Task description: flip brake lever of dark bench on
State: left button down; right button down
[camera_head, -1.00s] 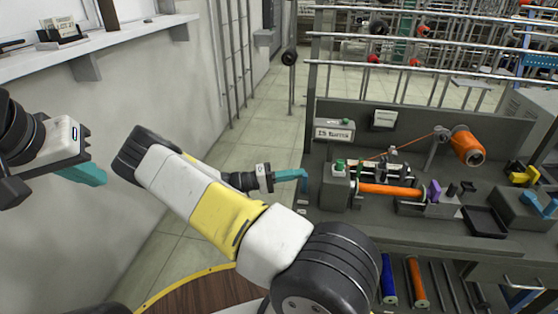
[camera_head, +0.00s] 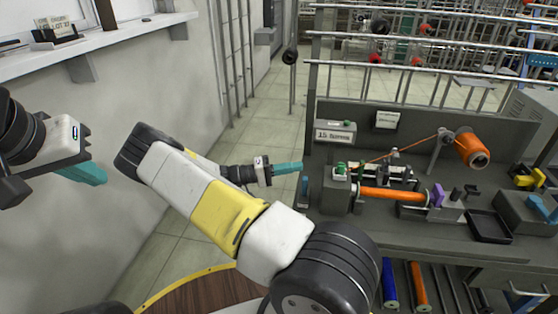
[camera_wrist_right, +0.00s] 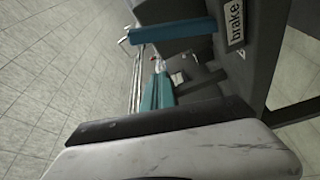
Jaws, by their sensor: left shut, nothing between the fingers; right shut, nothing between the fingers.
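The dark bench (camera_head: 400,232) stands at the right of the head view. Its blue brake lever (camera_head: 304,188) is a short bar on the bench's left end. In the right wrist view the blue lever (camera_wrist_right: 172,31) sticks out beside a white "brake" label (camera_wrist_right: 236,22). My right gripper (camera_head: 290,168) is shut and empty, its teal fingers just above and left of the lever in the head view. In the wrist view its fingers (camera_wrist_right: 157,92) appear apart from the lever. My left gripper (camera_head: 86,174) is shut and empty at the far left, away from the bench.
On the bench are an orange spool (camera_head: 472,150), an orange roller (camera_head: 392,194), a green button (camera_head: 341,168) and a black tray (camera_head: 489,226). Metal rails (camera_head: 430,70) rise behind. A wall shelf (camera_head: 100,42) is at upper left. Floor is clear left of the bench.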

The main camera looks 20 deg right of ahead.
jog(key=v, duration=0.9)
jog(key=shift+s+a, duration=0.1)
jog(key=shift+s, duration=0.1)
